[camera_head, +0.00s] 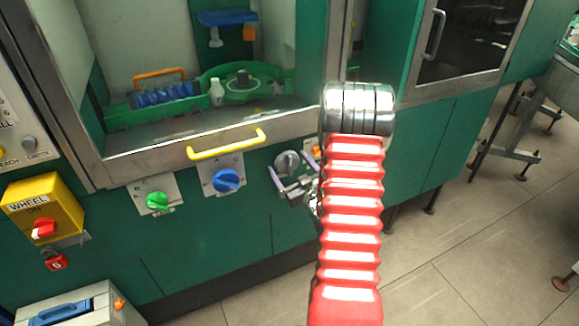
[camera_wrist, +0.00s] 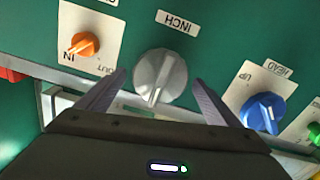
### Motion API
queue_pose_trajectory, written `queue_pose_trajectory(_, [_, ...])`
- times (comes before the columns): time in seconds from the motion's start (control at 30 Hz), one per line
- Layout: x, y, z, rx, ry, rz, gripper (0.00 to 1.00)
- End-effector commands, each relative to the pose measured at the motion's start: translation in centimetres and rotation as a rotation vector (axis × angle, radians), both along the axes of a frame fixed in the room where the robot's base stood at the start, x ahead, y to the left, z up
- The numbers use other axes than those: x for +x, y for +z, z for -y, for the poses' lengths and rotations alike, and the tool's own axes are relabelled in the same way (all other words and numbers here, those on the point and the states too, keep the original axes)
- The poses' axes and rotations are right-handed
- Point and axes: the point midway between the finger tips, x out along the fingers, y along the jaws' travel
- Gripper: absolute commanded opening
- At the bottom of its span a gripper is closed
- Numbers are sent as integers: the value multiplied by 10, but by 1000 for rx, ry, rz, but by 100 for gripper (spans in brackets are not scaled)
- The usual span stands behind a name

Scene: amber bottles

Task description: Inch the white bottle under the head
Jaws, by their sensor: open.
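The white bottle (camera_head: 216,93) stands upright inside the cabinet, at the left edge of the green wheel (camera_head: 243,94). The blue head (camera_head: 228,18) hangs above and slightly right of it, with a clear gap between. A grey knob (camera_wrist: 160,77) lies below an upside-down INCH label (camera_wrist: 177,22) in the wrist view; it also shows in the head view (camera_head: 288,163). My gripper (camera_wrist: 160,82) is open, one finger on each side of this knob. Finger contact with it cannot be told. In the head view my gripper (camera_head: 292,179) is partly hidden by my arm.
An orange IN/OUT knob (camera_wrist: 86,44) and a blue HEAD knob (camera_wrist: 263,112) flank the grey knob. A green knob (camera_head: 158,202) and yellow WHEEL box (camera_head: 44,207) are farther left. A yellow handle (camera_head: 226,145) sticks out above. A blue-filled crate (camera_head: 162,91) stands inside.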

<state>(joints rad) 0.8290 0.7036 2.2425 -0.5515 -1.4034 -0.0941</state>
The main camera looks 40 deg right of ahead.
Motion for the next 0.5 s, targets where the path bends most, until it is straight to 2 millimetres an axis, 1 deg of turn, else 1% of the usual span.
queue_pose_trajectory(0.27, [1,0,0,0,0,0,86])
queue_pose_trajectory(0.5, [0,0,0,0,0,0,69])
